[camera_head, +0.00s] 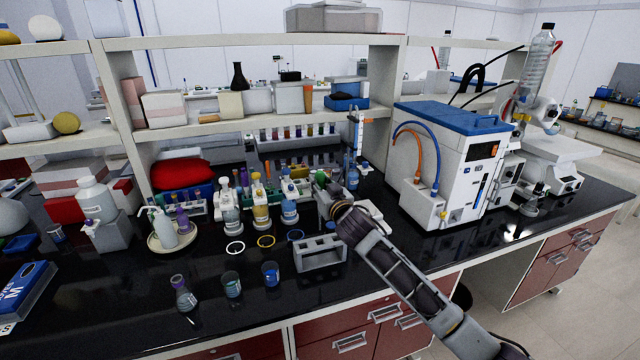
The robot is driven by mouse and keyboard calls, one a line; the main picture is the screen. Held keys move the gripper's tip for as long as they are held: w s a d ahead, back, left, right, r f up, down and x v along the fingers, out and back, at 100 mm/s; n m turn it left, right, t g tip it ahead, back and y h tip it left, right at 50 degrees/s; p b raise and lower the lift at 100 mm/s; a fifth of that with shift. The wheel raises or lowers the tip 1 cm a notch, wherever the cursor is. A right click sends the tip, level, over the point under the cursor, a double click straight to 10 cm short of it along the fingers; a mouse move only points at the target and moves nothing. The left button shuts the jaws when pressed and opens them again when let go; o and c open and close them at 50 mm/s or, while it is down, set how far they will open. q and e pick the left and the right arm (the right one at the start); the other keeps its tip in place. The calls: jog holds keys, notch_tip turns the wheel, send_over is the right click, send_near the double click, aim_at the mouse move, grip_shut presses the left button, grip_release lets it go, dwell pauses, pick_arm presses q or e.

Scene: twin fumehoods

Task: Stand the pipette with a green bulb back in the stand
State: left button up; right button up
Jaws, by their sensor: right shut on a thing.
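My right gripper (331,196) comes in from the lower right over the bench. It is shut, with a small green piece (320,176) at its fingertips that looks like the green bulb. The rest of the pipette is too small or hidden to make out. A grey stand with openings in its top (320,252) sits on the black bench, just below and in front of the gripper in the picture. It looks empty. I cannot tell whether this is the pipette's stand. My left gripper is not in view.
Bottles with white, yellow and blue labels (289,213) stand left of the gripper, with coloured rings (266,241) before them. Small beakers (270,273) stand at the front. A blue-topped machine (460,150) stands to the right. Shelving (250,42) rises behind.

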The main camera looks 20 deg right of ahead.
aim_at(320, 216)
jog(key=shift+f+b, duration=0.65)
jog(key=shift+f, duration=0.55)
jog(key=shift+f+b, duration=0.45)
jog(key=shift+f, duration=0.3)
jog(key=shift+f+b, duration=1.6)
jog(key=shift+f, duration=0.8)
jog(key=shift+f+b, duration=1.5)
jog(key=shift+f, duration=0.9)
dwell(0.3)
jog(key=o, duration=0.8)
jog(key=shift+s, duration=0.15)
